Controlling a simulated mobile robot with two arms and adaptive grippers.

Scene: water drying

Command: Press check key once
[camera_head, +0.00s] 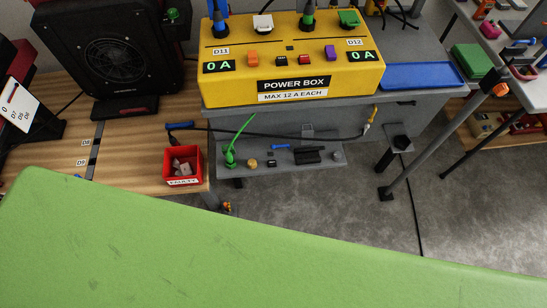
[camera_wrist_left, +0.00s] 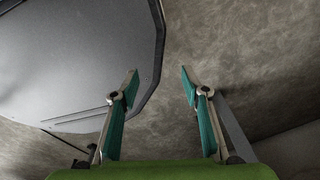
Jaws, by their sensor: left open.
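No key marked "check" can be made out in either view. The yellow power box (camera_head: 290,65) stands on the grey bench. My left gripper is not visible in the head view, and my right gripper shows in neither view.
A black fan unit (camera_head: 110,50) stands on the wooden table (camera_head: 130,130), with a red bin marked FAULTY (camera_head: 169,178) at its front edge. A blue tray (camera_head: 424,76) lies right of the power box. A large green surface fills the head view's bottom.

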